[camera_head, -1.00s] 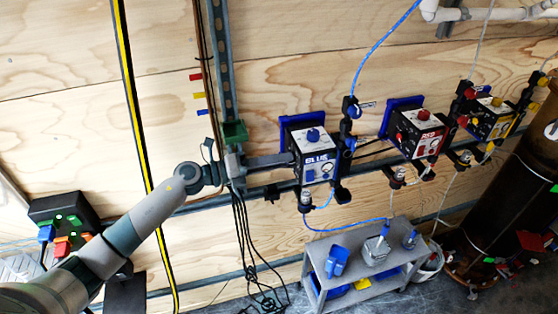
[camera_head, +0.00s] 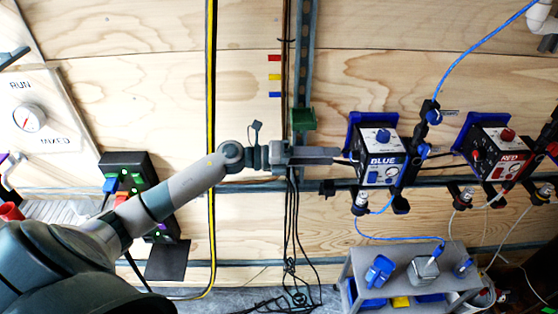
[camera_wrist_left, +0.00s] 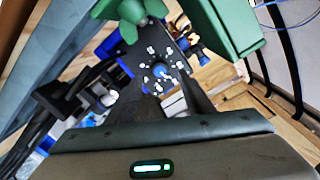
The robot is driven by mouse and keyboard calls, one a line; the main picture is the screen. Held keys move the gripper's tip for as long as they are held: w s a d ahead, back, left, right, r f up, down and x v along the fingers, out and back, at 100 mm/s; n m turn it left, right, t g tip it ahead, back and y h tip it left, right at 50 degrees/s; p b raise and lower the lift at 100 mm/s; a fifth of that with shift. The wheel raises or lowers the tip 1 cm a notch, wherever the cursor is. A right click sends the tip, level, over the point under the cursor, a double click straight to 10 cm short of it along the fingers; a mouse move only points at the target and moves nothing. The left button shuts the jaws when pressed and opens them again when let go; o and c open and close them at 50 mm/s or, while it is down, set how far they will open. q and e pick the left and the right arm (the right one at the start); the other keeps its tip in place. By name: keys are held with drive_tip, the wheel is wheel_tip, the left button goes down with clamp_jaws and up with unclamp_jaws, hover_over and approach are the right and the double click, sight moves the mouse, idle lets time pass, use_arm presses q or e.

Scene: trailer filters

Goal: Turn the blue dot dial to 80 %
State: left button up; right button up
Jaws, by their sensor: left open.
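The blue unit (camera_head: 381,172), a box marked BLUE with a blue knob (camera_head: 383,135) on top, is mounted on the wall rail right of centre in the head view. In the left wrist view, a round dial with a blue dot (camera_wrist_left: 161,72) sits on a dark panel, ringed by white marks too small to read. This panel is hidden in the head view. My left gripper (camera_head: 337,156) is open, its fingers pointing right at the blue unit's left side. In the wrist view a dark finger reaches close beside the dial; I cannot tell whether it touches. My right gripper is not in view.
The red unit (camera_head: 499,148) stands to the right of the blue one. A green block (camera_head: 302,119) on the vertical rail is just above my left gripper. Black cables (camera_head: 292,235) hang below it. A grey cart (camera_head: 400,262) stands under the units. A RUN/MIXED gauge (camera_head: 29,118) is far left.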

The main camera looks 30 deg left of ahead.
use_arm(q)
drive_tip(key=b+v, duration=0.5)
drive_tip(key=v, duration=0.7)
drive_tip(key=shift+s+a, duration=0.15)
drive_tip(key=shift+a, duration=0.1)
drive_tip(key=shift+d, duration=0.1)
